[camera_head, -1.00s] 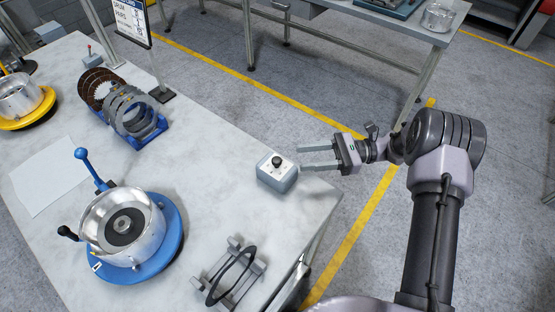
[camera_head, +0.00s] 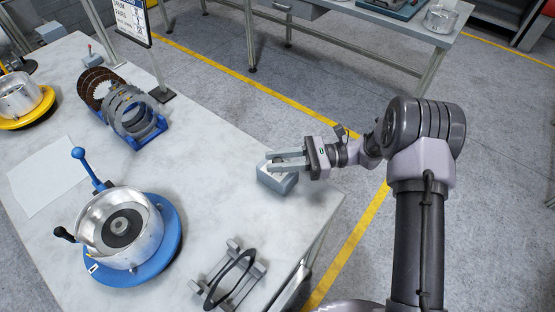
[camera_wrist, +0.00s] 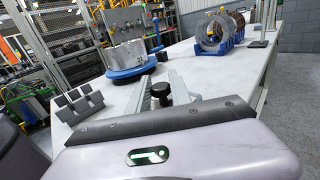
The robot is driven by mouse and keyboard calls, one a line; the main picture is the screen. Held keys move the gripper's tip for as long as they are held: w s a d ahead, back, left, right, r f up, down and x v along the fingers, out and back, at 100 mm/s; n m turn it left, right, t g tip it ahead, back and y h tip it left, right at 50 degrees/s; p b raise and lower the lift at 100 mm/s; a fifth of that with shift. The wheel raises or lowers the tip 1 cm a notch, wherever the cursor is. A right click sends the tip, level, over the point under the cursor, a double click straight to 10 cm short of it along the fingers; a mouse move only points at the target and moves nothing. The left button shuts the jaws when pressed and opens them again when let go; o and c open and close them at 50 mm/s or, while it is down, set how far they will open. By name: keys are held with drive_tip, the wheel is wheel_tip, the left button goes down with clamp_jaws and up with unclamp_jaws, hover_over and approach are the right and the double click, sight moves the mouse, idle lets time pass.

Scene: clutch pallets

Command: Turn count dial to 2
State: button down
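The count dial is a black knob (camera_wrist: 160,92) on top of a small grey box (camera_head: 276,181) near the table's right edge. My gripper (camera_head: 270,161) is over the box in the head view, its fingers pointing left and hiding the knob there. In the wrist view my gripper (camera_wrist: 162,80) has one finger on each side of the knob, with the fingers apart. I cannot tell whether either finger touches it. The dial's markings and its setting cannot be read.
A blue-based housing (camera_head: 160,262) with a blue-knobbed lever stands at the front left. A grey stand holding a black ring (camera_head: 232,279) sits near the front edge. A blue rack of rings (camera_head: 150,136) stands further back. The tabletop around the box is clear.

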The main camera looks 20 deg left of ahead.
drive_tip(key=shift+r+t, duration=0.1)
drive_tip(key=shift+t, duration=0.2)
